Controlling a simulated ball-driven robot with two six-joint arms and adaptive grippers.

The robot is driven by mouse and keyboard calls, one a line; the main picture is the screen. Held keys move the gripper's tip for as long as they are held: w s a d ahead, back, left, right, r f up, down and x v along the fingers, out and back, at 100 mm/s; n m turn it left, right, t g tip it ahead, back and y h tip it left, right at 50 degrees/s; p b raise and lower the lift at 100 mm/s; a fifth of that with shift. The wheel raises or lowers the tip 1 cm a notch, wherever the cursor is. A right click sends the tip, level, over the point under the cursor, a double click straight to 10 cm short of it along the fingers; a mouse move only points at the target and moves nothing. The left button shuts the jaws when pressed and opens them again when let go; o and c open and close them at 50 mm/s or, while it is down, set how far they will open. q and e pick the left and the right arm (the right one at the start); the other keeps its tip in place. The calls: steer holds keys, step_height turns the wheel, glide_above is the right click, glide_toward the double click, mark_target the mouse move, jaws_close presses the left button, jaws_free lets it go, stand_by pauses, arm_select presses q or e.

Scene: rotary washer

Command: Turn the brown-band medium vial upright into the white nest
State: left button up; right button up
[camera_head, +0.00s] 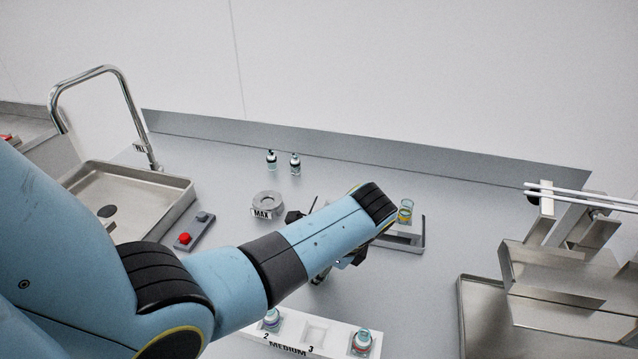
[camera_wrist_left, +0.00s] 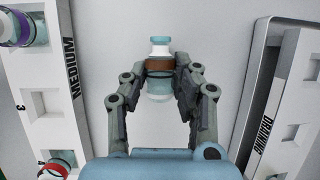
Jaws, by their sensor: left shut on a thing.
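The brown-band vial (camera_wrist_left: 159,64) has a clear body, a brown band and a white and teal cap. My left gripper (camera_wrist_left: 161,82) is shut on it around the band, in the left wrist view, with the cap pointing to the top of that picture. In the head view my left forearm hides most of the gripper and vial. The white nest marked MEDIUM (camera_head: 252,333) stands at the bottom of the head view and at the left of the wrist view (camera_wrist_left: 70,138). Its square pocket by the 3 (camera_head: 316,332) is empty; vials stand in pockets on both sides. My right gripper is not in view.
The neighbouring vials are a purple-band one (camera_wrist_left: 20,28) and a red-band one (camera_wrist_left: 57,165). A second white labelled rack (camera_wrist_left: 262,160) lies in a metal tray at right. Behind are a round grey MAX device (camera_head: 268,203), two small bottles (camera_head: 295,164) and a sink (camera_head: 135,200).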

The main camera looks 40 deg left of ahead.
arm_select(q)
steer(key=shift+f, duration=0.3)
steer(key=o, duration=0.9)
steer(key=v, duration=1.2)
stand_by(0.4)
